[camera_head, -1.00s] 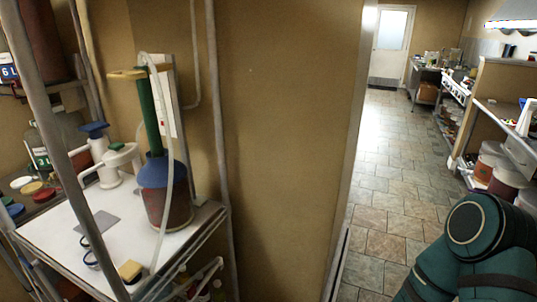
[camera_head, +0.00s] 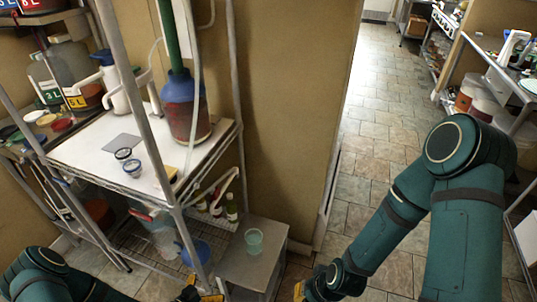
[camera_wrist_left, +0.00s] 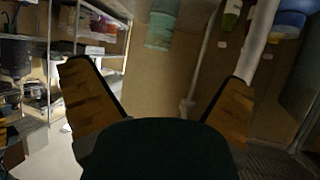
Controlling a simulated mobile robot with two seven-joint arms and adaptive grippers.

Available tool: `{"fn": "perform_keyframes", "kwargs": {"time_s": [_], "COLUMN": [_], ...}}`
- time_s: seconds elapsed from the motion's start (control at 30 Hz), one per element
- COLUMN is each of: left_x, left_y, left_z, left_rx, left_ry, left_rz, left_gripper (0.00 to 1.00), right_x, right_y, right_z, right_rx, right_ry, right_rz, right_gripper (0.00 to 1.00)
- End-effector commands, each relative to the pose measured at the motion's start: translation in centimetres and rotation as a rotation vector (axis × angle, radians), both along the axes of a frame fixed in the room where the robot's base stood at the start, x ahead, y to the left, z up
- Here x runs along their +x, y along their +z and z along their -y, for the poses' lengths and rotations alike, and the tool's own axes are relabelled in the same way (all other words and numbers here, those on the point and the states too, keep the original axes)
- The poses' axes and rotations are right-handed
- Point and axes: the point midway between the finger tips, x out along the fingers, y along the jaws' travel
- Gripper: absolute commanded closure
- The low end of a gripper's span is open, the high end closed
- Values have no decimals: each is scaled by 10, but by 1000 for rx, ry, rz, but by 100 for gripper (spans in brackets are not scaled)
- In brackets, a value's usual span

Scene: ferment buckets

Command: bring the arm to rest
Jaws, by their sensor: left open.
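My left gripper (camera_head: 207,290) is at the bottom edge of the head view, in front of the shelf rack, mostly cut off. Its orange fingers stand wide apart in the left wrist view (camera_wrist_left: 160,92), with nothing between them. My left arm (camera_head: 45,278) comes in at the bottom left corner. My right arm (camera_head: 462,220) hangs down on the right side. Only a small orange part of my right gripper (camera_head: 299,291) shows at the bottom edge, so its jaws cannot be judged.
The rack's white top (camera_head: 90,155) carries a blue-topped vessel (camera_head: 184,105), jugs and small blue-rimmed jars. A blue bowl (camera_head: 196,252) sits lower. Tiled floor (camera_head: 375,130) is open beyond.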

Motion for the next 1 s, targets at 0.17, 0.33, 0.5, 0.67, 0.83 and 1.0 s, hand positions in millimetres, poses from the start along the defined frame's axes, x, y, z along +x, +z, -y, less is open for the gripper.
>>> {"fn": "perform_keyframes", "kwargs": {"time_s": [0.17, 0.33, 0.5, 0.67, 0.83, 1.0], "left_x": [7, 4, -18, -50, -72, -77], "left_y": [18, 44, 85, 120, 141, 144], "left_z": [18, 40, 68, 87, 97, 98], "left_rx": [-18, -29, -28, -26, -29, -31], "left_ry": [8, 55, 167, 300, 394, 413], "left_rz": [-182, -408, -693, -902, -1016, -1036], "left_gripper": [0, 0, 0, 0, 0, 0], "right_x": [1, 0, 0, 0, 0, 0], "right_y": [-1, 0, 0, 0, 0, 0], "right_z": [1, 0, 1, 1, 1, 1], "right_rx": [-1, -1, -1, -1, -1, -1], "right_ry": [-2, -1, -1, -2, -1, -1], "right_rz": [0, 0, 0, 0, 0, 0], "right_gripper": [100, 100, 100, 100, 100, 100]}}
